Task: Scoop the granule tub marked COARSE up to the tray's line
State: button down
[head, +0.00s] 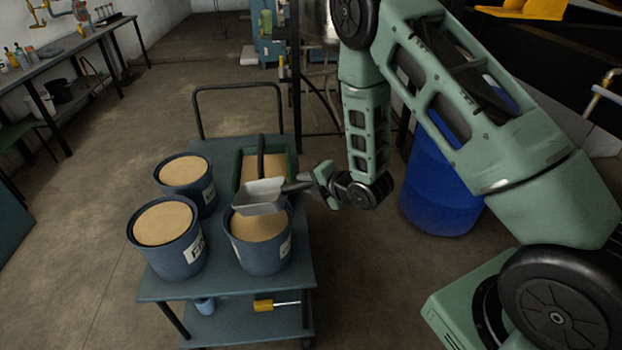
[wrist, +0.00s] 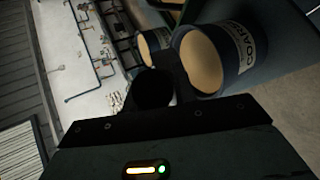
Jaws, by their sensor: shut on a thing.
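My gripper (head: 318,188) is shut on the dark handle of a metal scoop (head: 260,197). The scoop's grey pan is over the front right tub (head: 262,255), and no granules are clearly visible in it. That tub is full of tan granules; its label is turned and unreadable in the head view. The front left tub (head: 170,236) has a label starting "FIN". The green tray (head: 240,165) behind holds tan granules; its line cannot be seen.
A third tub (head: 187,182) stands at the back left of the blue-grey cart (head: 225,285). A yellow-handled tool (head: 265,305) lies on the lower shelf. A blue barrel (head: 440,185) stands right of the cart. The floor to the left is open.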

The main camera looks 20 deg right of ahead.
jog(key=shift+f+b, duration=2.35)
jog(key=shift+f, duration=0.55)
jog(key=shift+w+r, duration=0.1)
